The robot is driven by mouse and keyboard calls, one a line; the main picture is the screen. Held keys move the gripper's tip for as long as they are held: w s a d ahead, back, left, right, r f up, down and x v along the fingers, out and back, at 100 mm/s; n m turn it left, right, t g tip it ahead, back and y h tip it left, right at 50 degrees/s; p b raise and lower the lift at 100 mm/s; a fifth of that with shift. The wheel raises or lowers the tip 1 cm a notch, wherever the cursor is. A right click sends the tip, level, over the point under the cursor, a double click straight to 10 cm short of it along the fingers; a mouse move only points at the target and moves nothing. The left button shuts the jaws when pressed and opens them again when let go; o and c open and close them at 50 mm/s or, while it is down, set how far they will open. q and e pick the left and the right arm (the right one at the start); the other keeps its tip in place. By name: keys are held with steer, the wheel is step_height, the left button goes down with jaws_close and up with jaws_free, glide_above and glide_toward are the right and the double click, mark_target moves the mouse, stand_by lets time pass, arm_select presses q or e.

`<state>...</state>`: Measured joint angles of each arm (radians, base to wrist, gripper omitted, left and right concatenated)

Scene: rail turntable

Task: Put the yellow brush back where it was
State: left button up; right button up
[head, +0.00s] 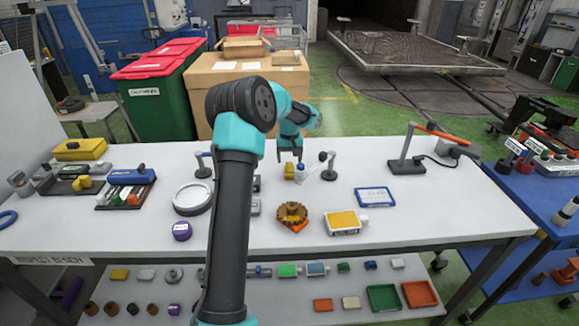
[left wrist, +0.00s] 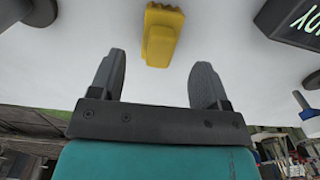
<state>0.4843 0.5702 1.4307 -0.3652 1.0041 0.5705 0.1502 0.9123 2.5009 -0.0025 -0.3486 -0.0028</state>
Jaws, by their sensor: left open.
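The small yellow piece that I take for the yellow brush (head: 289,172) sits on the white table just under my left gripper (head: 289,156). In the left wrist view the yellow brush (left wrist: 160,36) lies ahead of the gap between the fingertips of my left gripper (left wrist: 160,75). It does not touch either finger there. My left gripper is open and empty, pointing down at the table. My right gripper is not in either view.
A white-and-blue bottle (head: 300,174) stands close right of the brush. A small dark stand (head: 329,166) is to the right. Clear table lies around the blue-framed card (head: 375,197).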

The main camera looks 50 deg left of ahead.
mark_target(290, 164)
arm_select(q)
step_height(290, 164, up, 7)
steer(key=shift+f, duration=0.15)
stand_by(0.7)
